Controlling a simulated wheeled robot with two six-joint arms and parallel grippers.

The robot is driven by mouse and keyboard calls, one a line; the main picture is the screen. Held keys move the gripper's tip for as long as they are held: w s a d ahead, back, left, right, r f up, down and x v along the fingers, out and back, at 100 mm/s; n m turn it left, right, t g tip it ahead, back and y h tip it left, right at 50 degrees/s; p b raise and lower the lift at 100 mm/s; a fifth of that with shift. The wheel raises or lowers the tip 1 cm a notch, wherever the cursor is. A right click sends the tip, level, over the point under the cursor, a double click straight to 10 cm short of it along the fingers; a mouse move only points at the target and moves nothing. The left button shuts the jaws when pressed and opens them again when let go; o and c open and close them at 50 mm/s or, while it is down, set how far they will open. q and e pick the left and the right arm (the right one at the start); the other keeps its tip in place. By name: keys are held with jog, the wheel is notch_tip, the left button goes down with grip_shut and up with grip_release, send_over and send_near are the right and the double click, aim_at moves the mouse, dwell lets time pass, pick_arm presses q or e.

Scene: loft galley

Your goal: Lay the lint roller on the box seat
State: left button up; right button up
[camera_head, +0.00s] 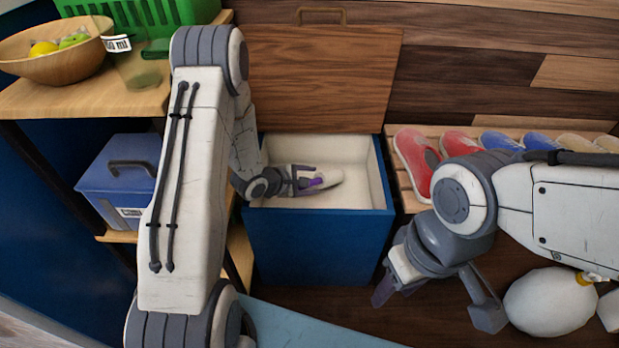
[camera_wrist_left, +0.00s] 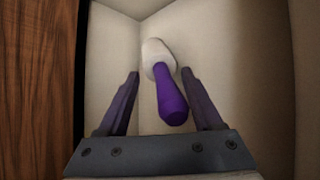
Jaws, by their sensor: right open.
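The lint roller (camera_head: 327,178) has a white roller head and a purple handle. It lies inside the open box seat (camera_head: 312,245), a blue box with a cream inside and a raised wooden lid (camera_head: 318,75). My left gripper (camera_head: 307,181) reaches down into the box at the handle. In the left wrist view, the purple handle (camera_wrist_left: 170,95) lies between the two fingers (camera_wrist_left: 160,76), with a visible gap on each side. The left gripper is open. My right gripper (camera_head: 433,300) is open and empty, in front and to the right of the box.
A slatted rack with red, blue and tan shoes (camera_head: 412,160) stands right of the box. Left is a shelf with a wooden bowl (camera_head: 55,65), a green basket (camera_head: 185,15), a glass jar (camera_head: 138,70) and a blue lidded case (camera_head: 125,185). A white rounded object (camera_head: 548,303) is at lower right.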

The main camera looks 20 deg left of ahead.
pick_arm(q)
jog(key=shift+w+r, duration=0.1)
jog(key=shift+r+p, duration=0.35)
jog(key=shift+r, duration=0.15)
jog(key=r+p, duration=0.1)
jog(key=r, duration=0.1)
jog(key=d+r+p, duration=0.1)
jog(key=r+p, duration=0.1)
jog(key=shift+r, duration=0.1)
jog(key=s+d+r+p, duration=0.3)
jog(key=d+r+p, duration=0.1)
jog(key=d, duration=0.6)
jog(key=shift+s+r, duration=0.25)
jog(key=shift+r, duration=0.65)
